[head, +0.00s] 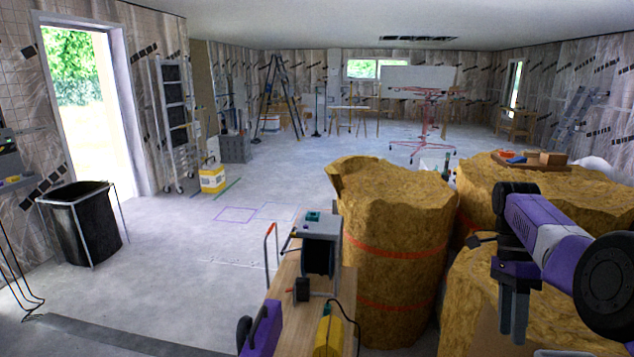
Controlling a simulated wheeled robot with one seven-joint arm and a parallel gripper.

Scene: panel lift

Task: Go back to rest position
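My gripper (513,318) hangs at the right of the head view, at the end of my purple and grey arm. Its dark fingers point down in front of the yellow insulation rolls (395,250). The two fingers look close together, but the view does not settle whether they are open or shut. I see nothing held between them. A red panel lift (430,115) with a pale panel (420,80) on it stands far off at the back of the room.
A wooden bench (283,300) with a cable reel (320,245) and a yellow tool (328,335) stands close in front. A black bin (85,225) is at the left. The concrete floor (270,190) in the middle is mostly clear.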

